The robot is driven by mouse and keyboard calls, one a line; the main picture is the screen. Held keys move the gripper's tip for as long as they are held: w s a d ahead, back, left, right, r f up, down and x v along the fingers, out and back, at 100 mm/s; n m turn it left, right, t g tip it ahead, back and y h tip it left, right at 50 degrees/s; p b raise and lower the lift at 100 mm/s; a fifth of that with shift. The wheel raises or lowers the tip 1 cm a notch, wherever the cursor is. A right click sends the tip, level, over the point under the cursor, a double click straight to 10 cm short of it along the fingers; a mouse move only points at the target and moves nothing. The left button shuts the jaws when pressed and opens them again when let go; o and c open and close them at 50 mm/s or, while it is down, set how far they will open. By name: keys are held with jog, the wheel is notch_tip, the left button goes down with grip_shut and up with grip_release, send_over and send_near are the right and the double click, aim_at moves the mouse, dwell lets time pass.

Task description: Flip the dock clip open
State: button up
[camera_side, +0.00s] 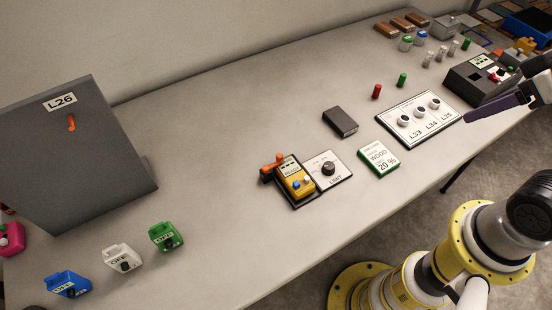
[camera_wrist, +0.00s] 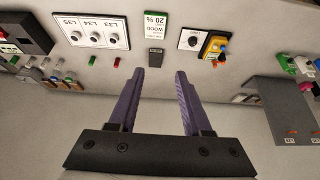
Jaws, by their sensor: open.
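The yellow handheld meter (camera_side: 298,184) sits in a dark dock on the table, left of the white LIMIT dial plate (camera_side: 332,178). An orange clip (camera_side: 272,163) is at the dock's back left end; I cannot tell its exact position. In the wrist view the meter (camera_wrist: 214,46) is at upper right, with the orange clip (camera_wrist: 221,59) partly showing below it. My gripper (camera_wrist: 154,74) is open and empty, its purple fingers spread. In the side view my gripper (camera_side: 480,114) is at far right, near the L35 end of the panel, far from the dock.
A three-socket panel (camera_side: 420,119), a green WOOD 20 % block (camera_side: 379,157) and a dark block (camera_side: 341,122) lie between my gripper and the dock. Red and green pegs stand behind. A grey L26 board (camera_side: 75,160) and small coloured tags are at left. The table's middle left is clear.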

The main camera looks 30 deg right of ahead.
jog(key=shift+w+m, duration=0.15)
jog(key=shift+m, duration=0.15)
jog(key=c, duration=0.5)
jog(key=w+r+m+t, duration=0.1)
jog(key=w+m, duration=0.1)
jog(key=w+a+r+m+t, duration=0.1)
jog(key=w+m, duration=0.1)
jog(key=w, duration=0.1)
jog(key=w+r+m+t, duration=0.1)
jog(key=w+m+t, duration=0.1)
jog(key=w, duration=0.1)
jog(key=shift+a+r+y, duration=0.15)
jog(key=shift+a+y, duration=0.1)
jog(key=shift+y, duration=0.15)
grip_shut()
jog(key=w+a+f+m+t+y, duration=0.2)
jog(key=w+a+f+m, duration=0.7)
jog(key=w+a+f, duration=0.1)
jog(key=s+a+f+n+g, duration=0.1)
jog(key=s+a+f, duration=0.2)
jog(key=f, duration=0.2)
jog(key=s+a+f+n+g, duration=0.1)
jog(key=s+a+f+g, duration=0.1)
jog(key=f, duration=0.4)
jog(key=shift+s+a+f+y, duration=0.25)
jog(key=shift+s+a+y, duration=0.15)
jog(key=shift+s+a, duration=0.25)
